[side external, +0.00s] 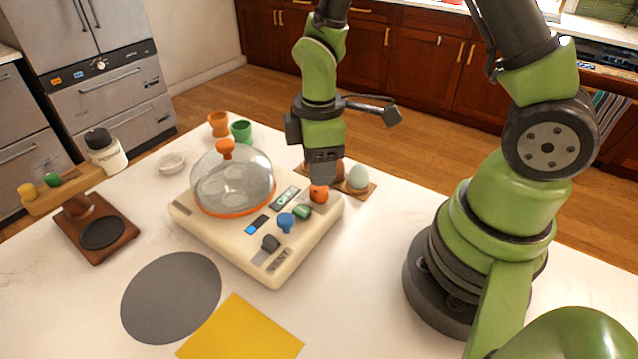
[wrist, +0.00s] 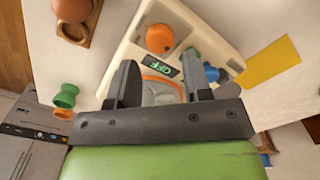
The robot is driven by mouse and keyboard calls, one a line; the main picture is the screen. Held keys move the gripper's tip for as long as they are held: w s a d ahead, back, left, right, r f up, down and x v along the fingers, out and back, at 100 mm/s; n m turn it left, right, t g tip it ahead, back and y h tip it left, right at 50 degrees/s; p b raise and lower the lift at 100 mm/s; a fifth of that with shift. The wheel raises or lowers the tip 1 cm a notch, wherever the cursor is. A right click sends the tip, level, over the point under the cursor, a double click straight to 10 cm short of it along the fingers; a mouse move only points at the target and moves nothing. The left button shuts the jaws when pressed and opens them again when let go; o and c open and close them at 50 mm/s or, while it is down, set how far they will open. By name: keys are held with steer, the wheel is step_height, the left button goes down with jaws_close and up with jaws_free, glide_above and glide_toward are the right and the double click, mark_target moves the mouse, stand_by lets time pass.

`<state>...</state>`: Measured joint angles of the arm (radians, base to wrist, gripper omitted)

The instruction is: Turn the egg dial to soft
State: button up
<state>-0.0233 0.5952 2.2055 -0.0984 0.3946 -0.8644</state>
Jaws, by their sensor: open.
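A cream egg cooker (side external: 230,238) with a clear domed lid (side external: 232,180) stands on the white counter. Its panel carries an orange knob (side external: 319,194), a green knob (side external: 302,212), a blue knob (side external: 286,222) and a dark knob (side external: 271,243). I cannot tell from labels which one is the egg dial. A small display (wrist: 162,71) beside the orange knob reads OFF in green. My gripper (side external: 322,172) points down just above the orange knob. In the wrist view its fingers (wrist: 158,65) are apart and empty, with the orange knob (wrist: 160,38) ahead of them.
A wooden egg board (side external: 367,191) with a pale green egg (side external: 358,176) and a brown egg lies close behind my gripper. Orange (side external: 219,122) and green (side external: 242,131) cups stand at the back. A grey disc (side external: 170,297) and yellow cloth (side external: 240,330) lie in front.

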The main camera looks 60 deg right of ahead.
mark_target(319, 189)
step_height(319, 189, down, 5)
steer(key=shift+r, duration=0.1)
stand_by(0.3)
steer(key=c, duration=0.6)
steer(key=shift+c, duration=0.2)
steer(key=shift+m, duration=0.3)
steer(key=m, duration=0.5)
steer(key=shift+m, duration=0.3)
steer(key=m, duration=0.5)
steer(key=shift+m, duration=0.4)
